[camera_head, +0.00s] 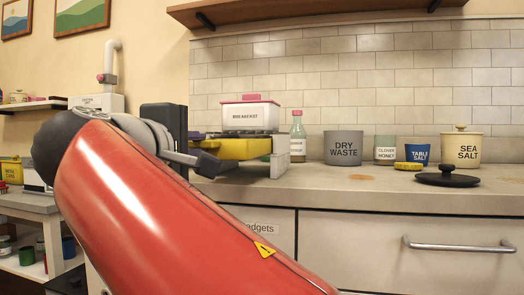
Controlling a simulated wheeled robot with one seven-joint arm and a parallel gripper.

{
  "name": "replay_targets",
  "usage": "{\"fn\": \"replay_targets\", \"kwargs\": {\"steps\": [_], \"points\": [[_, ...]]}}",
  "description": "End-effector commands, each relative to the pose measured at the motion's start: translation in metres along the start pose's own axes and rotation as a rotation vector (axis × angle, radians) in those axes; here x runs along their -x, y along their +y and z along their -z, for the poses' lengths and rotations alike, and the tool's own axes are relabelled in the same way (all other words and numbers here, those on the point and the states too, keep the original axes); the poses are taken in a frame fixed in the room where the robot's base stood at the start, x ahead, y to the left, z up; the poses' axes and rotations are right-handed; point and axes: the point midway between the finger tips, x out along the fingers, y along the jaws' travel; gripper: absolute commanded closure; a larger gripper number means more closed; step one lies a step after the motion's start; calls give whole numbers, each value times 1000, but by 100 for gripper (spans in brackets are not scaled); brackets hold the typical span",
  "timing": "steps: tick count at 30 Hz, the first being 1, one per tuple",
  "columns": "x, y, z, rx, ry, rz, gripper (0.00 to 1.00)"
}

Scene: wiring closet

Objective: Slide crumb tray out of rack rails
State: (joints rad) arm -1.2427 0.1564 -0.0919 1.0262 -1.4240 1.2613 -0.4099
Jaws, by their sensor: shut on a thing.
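The crumb tray appears to be the yellow tray (240,149) on the counter at the centre left, between grey rack rails (281,157). A white box labelled BREAKFAST (251,116) with a pink lid sits above it on a dark grate. My gripper (211,162) is at the tray's left end, shut on it. My red arm and grey wrist cover the left foreground and hide part of the rack's left side. The exact finger contact is small and partly hidden.
On the counter to the right stand a bottle (298,137), a DRY WASTE canister (343,148), honey jar (385,148), blue salt tub (417,154), SEA SALT canister (467,147) and black lid (447,177). The counter front (350,195) is clear. A shelf (310,9) hangs above.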

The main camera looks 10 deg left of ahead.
Motion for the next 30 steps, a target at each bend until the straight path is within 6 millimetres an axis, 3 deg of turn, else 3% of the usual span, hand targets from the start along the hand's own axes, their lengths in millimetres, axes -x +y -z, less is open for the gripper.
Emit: {"fn": "replay_targets", "kwargs": {"steps": [19,30], "points": [[46,0,0,-1,1,-1,100],[53,1,-1,-1,-1,-1,100]]}}
